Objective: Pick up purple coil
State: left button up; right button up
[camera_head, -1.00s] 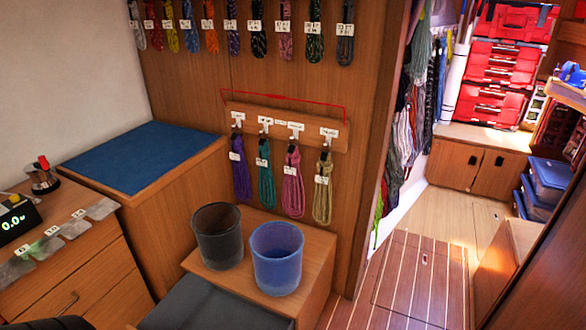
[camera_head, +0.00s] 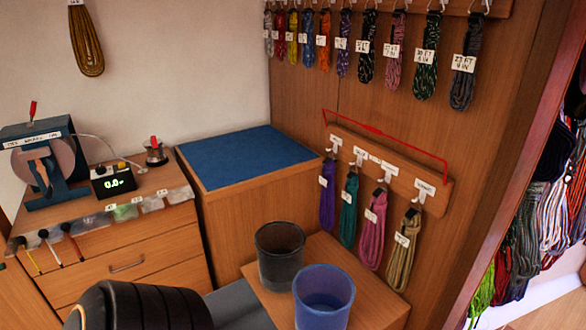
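The purple coil (camera_head: 328,196) hangs from the leftmost hook of the lower wooden hook rail (camera_head: 384,166), with a white tag on it. To its right on the same rail hang a teal coil (camera_head: 348,212), a pink coil (camera_head: 373,232) and a tan coil (camera_head: 403,254). No gripper shows in the head view. A dark ribbed rounded shape at the bottom left looks like part of my own arm.
A dark bin (camera_head: 280,256) and a blue bin (camera_head: 323,298) stand on the wooden ledge below the coils. A blue-topped cabinet (camera_head: 243,157) stands left of them. Several tagged coils hang on an upper rail.

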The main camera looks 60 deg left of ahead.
aim_at(327, 206)
jog(key=i+u, duration=0.15)
jog(key=u, duration=0.3)
jog(key=i+u, duration=0.2)
jog(key=u, duration=0.25)
jog(key=i+l+u, duration=0.1)
jog(key=u, duration=0.3)
jog(key=i+l+u, duration=0.15)
jog(key=u, duration=0.3)
jog(key=i+l+u, duration=0.1)
jog(key=u, duration=0.35)
jog(key=i+l+u, duration=0.1)
jog(key=l+u, duration=0.2)
jog(key=u, duration=0.15)
